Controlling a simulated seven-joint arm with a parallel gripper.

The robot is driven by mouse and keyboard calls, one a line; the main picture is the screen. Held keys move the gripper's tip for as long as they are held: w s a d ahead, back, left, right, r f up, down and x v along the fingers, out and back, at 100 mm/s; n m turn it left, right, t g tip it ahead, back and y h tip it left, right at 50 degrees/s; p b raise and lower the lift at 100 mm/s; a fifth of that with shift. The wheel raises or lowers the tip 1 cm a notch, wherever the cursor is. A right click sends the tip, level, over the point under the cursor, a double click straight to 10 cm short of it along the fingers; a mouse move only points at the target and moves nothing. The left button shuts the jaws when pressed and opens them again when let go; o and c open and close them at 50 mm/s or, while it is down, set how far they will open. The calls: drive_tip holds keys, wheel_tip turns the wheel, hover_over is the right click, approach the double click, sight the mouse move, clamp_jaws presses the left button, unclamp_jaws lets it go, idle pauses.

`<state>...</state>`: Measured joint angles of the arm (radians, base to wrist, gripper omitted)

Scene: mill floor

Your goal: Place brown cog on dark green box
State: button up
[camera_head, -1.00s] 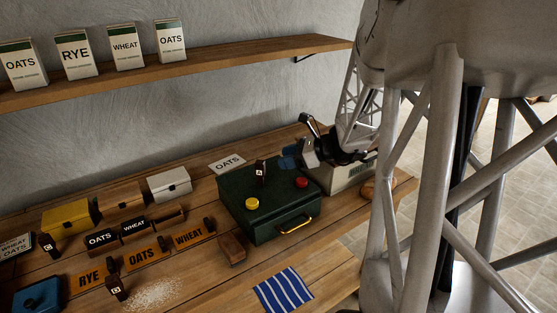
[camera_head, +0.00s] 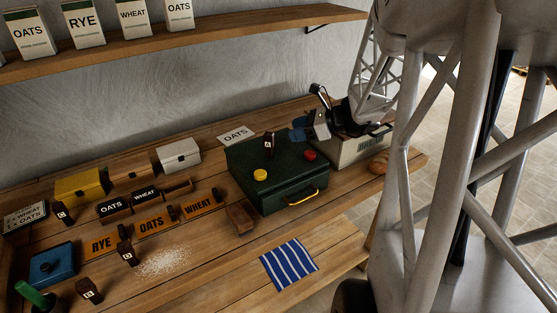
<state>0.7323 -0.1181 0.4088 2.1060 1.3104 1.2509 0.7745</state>
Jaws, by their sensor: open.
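The dark green box (camera_head: 276,187) stands shut on the bench, with a yellow handle at its front. On its lid are a yellow round piece (camera_head: 260,175), a red round piece (camera_head: 310,155) and a dark brown upright piece with a white label (camera_head: 269,143). I cannot make out a brown cog.
A grey RYE crate (camera_head: 350,151) and a loaf (camera_head: 379,162) lie right of the box. A brown block (camera_head: 240,217) and a striped cloth (camera_head: 289,265) lie in front. Signs, small boxes and several labelled brown pieces crowd the left. Spilled grain (camera_head: 164,262) lies between.

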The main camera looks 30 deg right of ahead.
drive_tip(key=s+a+r+n+g+h, duration=0.1)
drive_tip(key=s+a+r+n+g, duration=0.15)
drive_tip(key=s+a+n, duration=0.4)
drive_tip(key=s+a+r+n+g+h, duration=0.1)
drive_tip(key=a+n+g, duration=0.3)
drive_tip(key=a, duration=0.6)
drive_tip(key=s+a+r+n+h, duration=0.1)
drive_tip(key=s+a+n+h, duration=0.3)
drive_tip(key=s+n, duration=0.4)
drive_tip(key=s+a+r+n+h, duration=0.2)
drive_tip(key=s+a+n, duration=0.3)
drive_tip(key=s+n, duration=0.3)
drive_tip(key=shift+h, duration=0.9)
